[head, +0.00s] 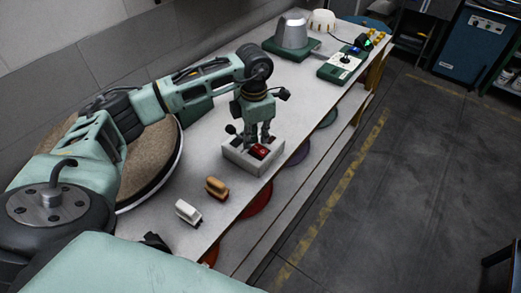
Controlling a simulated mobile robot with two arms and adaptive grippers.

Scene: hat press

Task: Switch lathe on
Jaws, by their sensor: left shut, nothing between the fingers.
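A light grey switch box (238,160) stands on the long white workbench. A red switch (259,151) shows on its top, and a dark part lies to its left. My left gripper (259,142) points down over the box, shut and empty, with its fingertips close to the red switch. I cannot tell whether they touch it. A large round disc (148,150) with a brown, felt-like top lies left of the box, partly hidden by my left arm. It may be part of the lathe. My right gripper is out of view.
A tan-handled brush (216,187) and a white one (188,212) lie in front of the box. A grey hat form (292,32) on a green base and a green control box (341,67) stand farther back. The floor to the right (420,180) is clear.

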